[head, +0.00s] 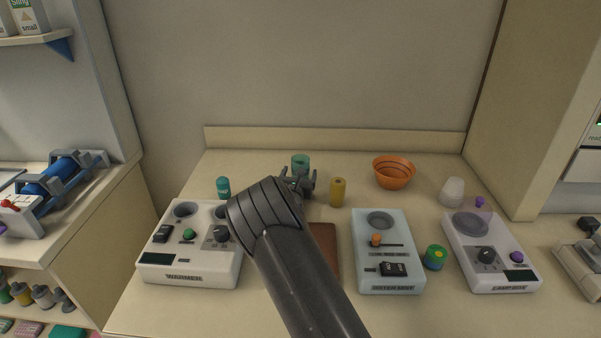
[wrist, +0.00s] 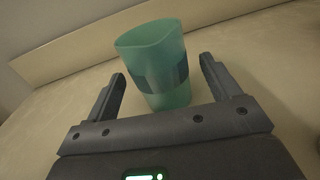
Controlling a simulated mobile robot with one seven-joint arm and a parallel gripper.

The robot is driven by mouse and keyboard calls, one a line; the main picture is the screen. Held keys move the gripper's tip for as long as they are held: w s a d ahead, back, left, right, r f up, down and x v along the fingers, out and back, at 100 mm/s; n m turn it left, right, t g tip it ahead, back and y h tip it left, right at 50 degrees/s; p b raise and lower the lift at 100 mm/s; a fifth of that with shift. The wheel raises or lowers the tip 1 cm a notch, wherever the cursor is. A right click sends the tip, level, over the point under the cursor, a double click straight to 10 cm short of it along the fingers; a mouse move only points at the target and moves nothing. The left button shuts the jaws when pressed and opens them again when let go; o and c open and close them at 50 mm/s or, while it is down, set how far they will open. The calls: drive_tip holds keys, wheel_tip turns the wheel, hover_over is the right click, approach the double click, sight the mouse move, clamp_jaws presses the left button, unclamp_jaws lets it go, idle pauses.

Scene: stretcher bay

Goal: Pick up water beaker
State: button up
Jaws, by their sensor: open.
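The water beaker is most likely the teal, translucent cup (head: 300,161) that stands upright at the back middle of the counter. It also shows in the wrist view (wrist: 154,58), with a darker band around its middle. My gripper (head: 299,178) is just in front of it, pointing at it. In the wrist view my gripper (wrist: 163,82) is open, with one finger on each side of the beaker's lower part. No finger is seen to touch it. The beaker's base is partly hidden by my gripper's body.
A teal bottle (head: 223,188) stands left and a yellow cylinder (head: 338,192) right of my gripper. An orange bowl (head: 394,172) and a white cup (head: 452,192) are farther right. The warmer (head: 187,269) and two more devices (head: 388,222) (head: 509,279) stand in front. A low backboard (head: 340,140) runs behind.

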drive_tip(key=shift+w+d, duration=0.1)
drive_tip(key=shift+w, duration=0.9)
drive_tip(key=shift+c, duration=0.5)
drive_tip(key=shift+r, duration=0.1)
drive_tip(key=c, duration=1)
